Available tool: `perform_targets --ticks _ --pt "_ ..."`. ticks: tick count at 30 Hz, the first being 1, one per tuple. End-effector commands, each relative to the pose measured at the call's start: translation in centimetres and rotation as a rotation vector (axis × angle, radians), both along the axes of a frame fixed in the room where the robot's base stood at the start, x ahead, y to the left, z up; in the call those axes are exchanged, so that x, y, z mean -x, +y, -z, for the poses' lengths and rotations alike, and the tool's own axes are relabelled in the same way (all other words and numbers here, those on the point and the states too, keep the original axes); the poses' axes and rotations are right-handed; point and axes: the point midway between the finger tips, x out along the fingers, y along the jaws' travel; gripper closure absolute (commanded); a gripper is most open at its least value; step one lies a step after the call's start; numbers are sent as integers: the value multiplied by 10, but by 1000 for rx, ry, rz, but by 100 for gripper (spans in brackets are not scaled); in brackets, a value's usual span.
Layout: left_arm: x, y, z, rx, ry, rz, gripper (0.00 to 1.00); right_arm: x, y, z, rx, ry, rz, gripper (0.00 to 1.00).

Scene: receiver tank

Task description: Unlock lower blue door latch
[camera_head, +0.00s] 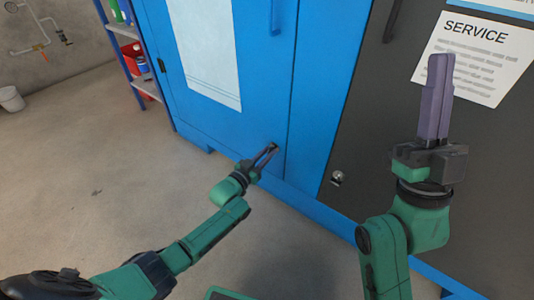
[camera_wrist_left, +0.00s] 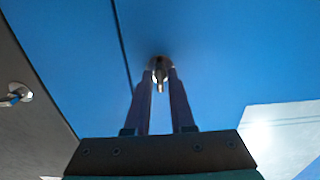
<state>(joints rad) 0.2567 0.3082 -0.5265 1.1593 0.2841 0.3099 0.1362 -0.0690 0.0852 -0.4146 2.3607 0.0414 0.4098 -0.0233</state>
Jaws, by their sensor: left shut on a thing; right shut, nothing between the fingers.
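The blue door (camera_head: 240,120) fills the middle of the head view, and its lower latch (camera_head: 274,147) is near the bottom right corner. My left gripper (camera_head: 269,154) reaches this latch with its fingertips. In the left wrist view the latch (camera_wrist_left: 160,66) is a small round metal fitting with a knob between the fingertips of my left gripper (camera_wrist_left: 160,78). The gripper is shut on the knob. My right gripper (camera_head: 438,65) points upward in front of the dark panel, shut and empty, away from the latch.
A dark panel (camera_head: 400,140) with a SERVICE sheet (camera_head: 478,55) and another silver latch (camera_head: 337,178) lies right of the door. A blue handle (camera_head: 276,18) is higher on the door. A shelf (camera_head: 125,45) stands left. The concrete floor (camera_head: 90,190) is open.

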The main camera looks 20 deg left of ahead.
Motion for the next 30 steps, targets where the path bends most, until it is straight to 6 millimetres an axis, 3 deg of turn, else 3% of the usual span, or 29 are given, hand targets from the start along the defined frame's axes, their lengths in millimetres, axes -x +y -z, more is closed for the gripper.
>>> perform_targets --ticks 10,11,12,27,28,30 --pt "0 0 1 0 2 1 100 -1 0 1 1 4 1 100" --pt "0 0 1 0 2 1 66 -1 0 1 1 4 1 100" --pt "0 0 1 0 2 1 59 -1 0 1 1 4 1 100" --pt "4 2 0 0 2 0 59 -5 1 3 2 28 -5 100" --pt "6 2 0 -1 2 0 59 -8 2 5 4 40 -6 100" --pt "8 3 0 0 1 0 59 -23 9 37 31 145 -14 100"
